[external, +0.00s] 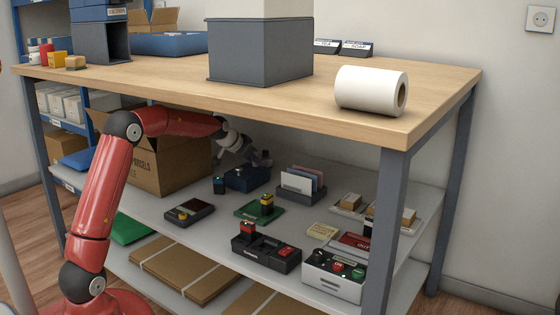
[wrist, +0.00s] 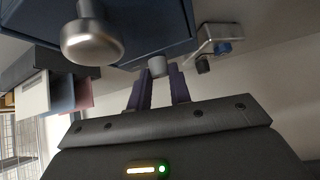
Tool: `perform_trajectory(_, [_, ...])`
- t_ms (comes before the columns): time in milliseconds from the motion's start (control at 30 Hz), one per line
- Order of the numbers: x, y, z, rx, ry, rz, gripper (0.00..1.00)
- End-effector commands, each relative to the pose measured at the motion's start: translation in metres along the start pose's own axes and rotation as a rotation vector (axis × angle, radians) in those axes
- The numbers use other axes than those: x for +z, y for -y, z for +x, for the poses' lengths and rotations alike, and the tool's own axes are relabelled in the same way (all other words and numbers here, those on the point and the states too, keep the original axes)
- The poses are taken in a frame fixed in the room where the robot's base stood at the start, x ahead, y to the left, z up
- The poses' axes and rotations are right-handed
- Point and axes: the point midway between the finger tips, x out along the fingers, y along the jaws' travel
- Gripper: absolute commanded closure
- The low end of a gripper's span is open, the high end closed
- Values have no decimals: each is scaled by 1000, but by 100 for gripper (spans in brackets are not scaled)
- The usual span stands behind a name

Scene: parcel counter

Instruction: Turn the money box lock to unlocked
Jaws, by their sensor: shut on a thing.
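The money box (external: 240,181) is a dark blue box on the shelf under the counter, in the middle of the external view. It also fills the top of the wrist view (wrist: 150,22). A large round silver knob (wrist: 92,42) sticks out from it on the left. My gripper (external: 262,160) is at the box in the external view. In the wrist view my gripper (wrist: 158,80) is shut on a small grey cylinder, the lock (wrist: 157,65), at the box's edge. Its lock position cannot be read.
A card holder (external: 302,188) stands right of the box, and a green base with a small upright block (external: 265,206) is in front. A cardboard carton (external: 165,168) is on the left. The wooden counter (external: 440,85) hangs low overhead.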

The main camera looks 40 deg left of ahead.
Motion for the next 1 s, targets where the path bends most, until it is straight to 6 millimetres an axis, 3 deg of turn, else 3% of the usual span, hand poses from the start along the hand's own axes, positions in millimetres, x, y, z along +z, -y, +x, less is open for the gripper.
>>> perform_trajectory(133, [2,0,1,0,4,0,100])
perform_trajectory(167, [2,0,1,0,4,0,76])
perform_trajectory(300, [1,0,1,0,3,0,58])
perform_trajectory(667, [0,0,-6,-1,1,-1,58])
perform_trajectory(1000, [0,1,-62,-2,0,-2,58])
